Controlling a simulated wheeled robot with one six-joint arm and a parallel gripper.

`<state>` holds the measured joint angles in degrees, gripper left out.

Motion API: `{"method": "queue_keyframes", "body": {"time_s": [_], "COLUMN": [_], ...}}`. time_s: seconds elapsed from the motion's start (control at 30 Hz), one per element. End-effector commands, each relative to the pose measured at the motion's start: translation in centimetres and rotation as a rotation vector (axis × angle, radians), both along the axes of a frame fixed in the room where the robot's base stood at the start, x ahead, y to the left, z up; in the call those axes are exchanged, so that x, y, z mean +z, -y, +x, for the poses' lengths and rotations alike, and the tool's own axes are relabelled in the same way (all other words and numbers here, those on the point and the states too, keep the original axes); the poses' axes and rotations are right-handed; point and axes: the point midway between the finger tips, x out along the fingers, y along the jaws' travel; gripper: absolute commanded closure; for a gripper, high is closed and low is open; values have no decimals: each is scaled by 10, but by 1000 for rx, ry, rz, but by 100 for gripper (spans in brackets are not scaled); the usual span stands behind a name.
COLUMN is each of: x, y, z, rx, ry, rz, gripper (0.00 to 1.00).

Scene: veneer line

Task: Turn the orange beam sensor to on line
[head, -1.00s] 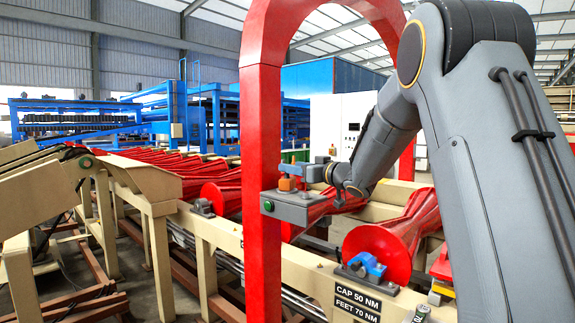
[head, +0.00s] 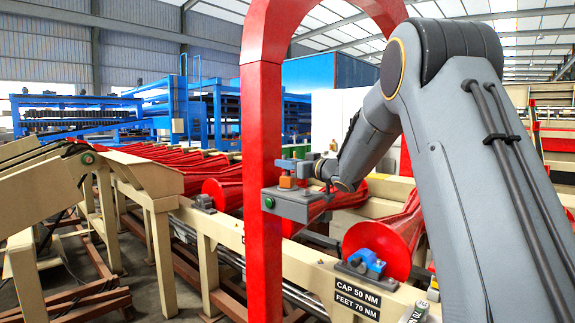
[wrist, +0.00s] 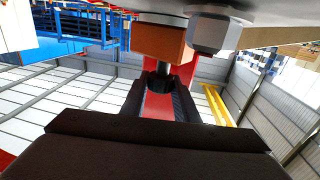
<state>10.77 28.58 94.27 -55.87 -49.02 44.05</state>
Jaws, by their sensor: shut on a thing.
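The orange beam sensor (head: 287,182) is a small block on top of a grey box (head: 292,204) fixed to the red arch post. In the wrist view the orange block (wrist: 162,42) shows close up at the top, with a dark round stem (wrist: 160,80) below it. My gripper (head: 303,170) is at the sensor, coming in from the right. In the wrist view my gripper (wrist: 160,98) has its dark jaws closed about the stem. The head view is too small to show which way the sensor points.
Red rollers (head: 385,240) and a cream conveyor frame (head: 310,270) lie below.

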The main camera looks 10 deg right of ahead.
Motion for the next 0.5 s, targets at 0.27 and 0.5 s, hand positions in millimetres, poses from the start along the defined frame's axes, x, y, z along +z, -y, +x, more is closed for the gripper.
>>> {"method": "queue_keyframes", "body": {"time_s": [0.27,0.5], "x": [-1,0], "y": [-3,-1], "z": [1,2], "rx": [-142,-251], "ry": [8,9], "rz": [1,0], "gripper": [95,95]}}
